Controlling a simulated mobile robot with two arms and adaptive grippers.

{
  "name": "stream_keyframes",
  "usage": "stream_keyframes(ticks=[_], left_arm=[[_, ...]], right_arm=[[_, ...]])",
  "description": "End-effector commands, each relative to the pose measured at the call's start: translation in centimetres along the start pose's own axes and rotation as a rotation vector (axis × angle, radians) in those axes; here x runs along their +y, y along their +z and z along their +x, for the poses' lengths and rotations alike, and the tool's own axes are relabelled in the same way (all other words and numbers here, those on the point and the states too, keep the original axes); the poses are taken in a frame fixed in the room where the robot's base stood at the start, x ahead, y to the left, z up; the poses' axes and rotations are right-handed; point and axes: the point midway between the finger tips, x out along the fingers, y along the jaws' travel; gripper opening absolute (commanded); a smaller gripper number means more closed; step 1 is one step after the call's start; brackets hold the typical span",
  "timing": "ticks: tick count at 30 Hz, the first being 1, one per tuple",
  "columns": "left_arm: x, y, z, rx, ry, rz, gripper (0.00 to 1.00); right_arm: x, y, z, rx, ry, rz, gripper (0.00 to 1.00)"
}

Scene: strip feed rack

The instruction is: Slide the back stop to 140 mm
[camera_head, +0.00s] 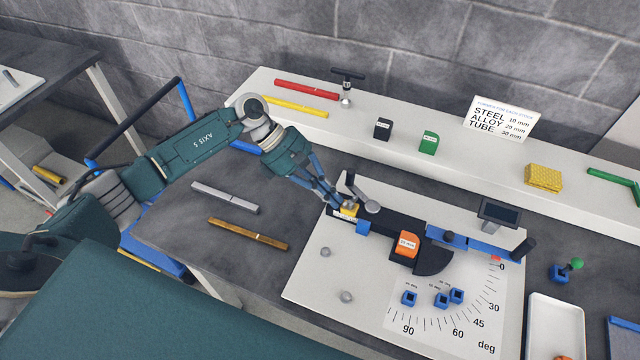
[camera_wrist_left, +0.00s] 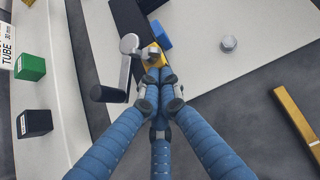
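The feed rack's dark rail (camera_head: 390,222) lies on a white board. At its left end is a small yellow block (camera_head: 349,209), apparently the back stop, over a white scale strip. A lever with a black handle and silver knob (camera_head: 371,206) stands beside it, also in the left wrist view (camera_wrist_left: 130,45). My left gripper (camera_head: 341,204) reaches down to the yellow block (camera_wrist_left: 152,54); its fingers are drawn together at the block and partly hide it. A blue block (camera_head: 363,227) sits just right of it on the rail. The scale's numbers are unreadable. My right gripper is out of view.
An orange block (camera_head: 406,244) and a blue fence (camera_head: 475,243) with a display (camera_head: 498,212) are further right. Small blue blocks (camera_head: 441,300) lie on the angle scale. Silver (camera_head: 225,197) and brass (camera_head: 248,233) bars lie left. A white shelf (camera_head: 460,160) runs behind.

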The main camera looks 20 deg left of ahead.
Motion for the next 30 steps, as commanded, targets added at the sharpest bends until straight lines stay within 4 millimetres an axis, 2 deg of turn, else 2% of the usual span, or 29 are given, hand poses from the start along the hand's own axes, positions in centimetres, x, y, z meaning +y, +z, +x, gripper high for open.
stream_keyframes(ticks=[11,19,30], left_arm=[[0.0,0.1,0.2,0.000,0.000,0.001,0.00],[0.0,1.5,2.0,-0.001,-0.001,0.004,0.00],[0.0,1.7,1.8,0.000,-0.001,-0.001,0.00]], right_arm=[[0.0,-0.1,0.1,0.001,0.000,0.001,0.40],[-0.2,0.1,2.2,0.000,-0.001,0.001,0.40],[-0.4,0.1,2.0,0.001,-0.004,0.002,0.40]])
